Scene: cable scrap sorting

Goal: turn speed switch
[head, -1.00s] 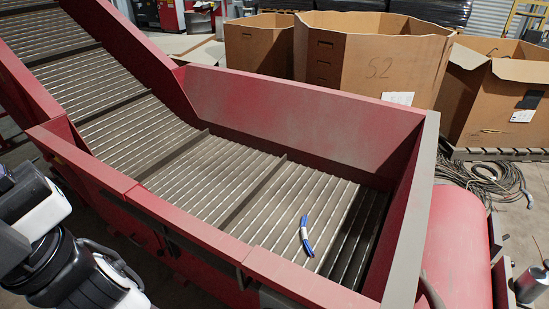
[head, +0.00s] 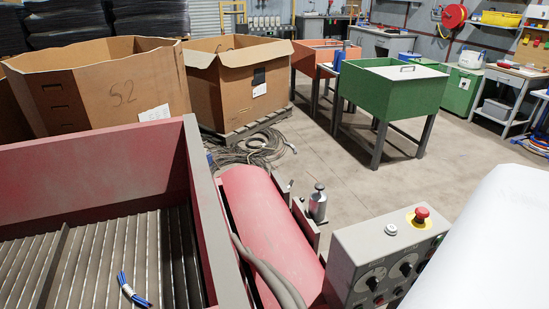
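A grey control box (head: 375,245) stands at the bottom right of the head view. On its top are a red mushroom button (head: 421,213) on a yellow base and a silver button (head: 391,229). Its front face carries a dark rotary knob (head: 371,282) and a second dark knob (head: 406,268), each on a round dial, with small buttons below. I cannot read the labels, so I cannot tell which is the speed switch. The box's right side is partly hidden by a large white shape, probably part of my arm. My gripper is not in view.
A red conveyor hopper (head: 208,220) fills the lower left, with blue cable scraps (head: 133,291) on its ribbed belt. A red cylinder (head: 265,230) and grey hoses lie beside the box. A green bin table (head: 395,100) stands behind; the concrete floor between is open.

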